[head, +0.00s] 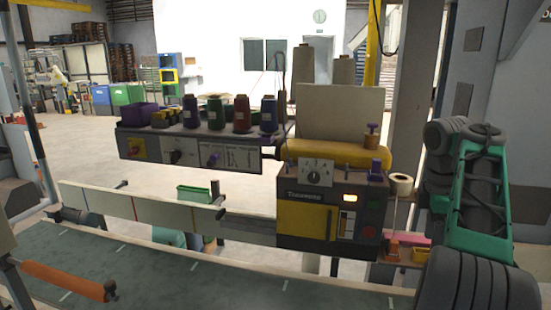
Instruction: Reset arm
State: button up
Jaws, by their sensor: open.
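My arm stands at the right edge of the head view, as dark ribbed joints and a teal link. It is folded up close to the camera and covers part of what is behind it. My gripper does not show in this view. The sewing machine head (332,212), a dark box with a yellow panel, a dial and a lit lamp, is to the left of my arm. I cannot tell whether the arm touches anything.
A conveyor belt (190,277) runs across the front, with an orange roller (66,281) at left. A control box (200,150) carries several thread spools. A green tray (194,194) hangs on the pale rail (105,203). Open floor (90,150) lies behind.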

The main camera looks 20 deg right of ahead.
jog(key=w+a+m+t+y+p, duration=0.1)
jog(key=w+a+m+p, duration=0.1)
jog(key=a, duration=0.9)
jog(key=w+a+m+t+p, duration=0.1)
jog(key=w+a+m+p, duration=0.15)
jog(key=a, duration=0.75)
jog(key=s+a+f+m+p, duration=0.2)
jog(key=s+a+f+m, duration=0.1)
jog(key=a, duration=0.4)
jog(key=s+a+f+m+t+p, duration=0.1)
jog(key=s+a+f+m+p, duration=0.1)
jog(key=s+a+f, duration=0.4)
jog(key=shift+s+a+f+m+t, duration=0.15)
jog(key=shift+s+a+m+t, duration=0.15)
jog(key=shift+s+a+m, duration=0.45)
jog(key=shift+w+a, duration=0.2)
jog(key=shift+w, duration=0.1)
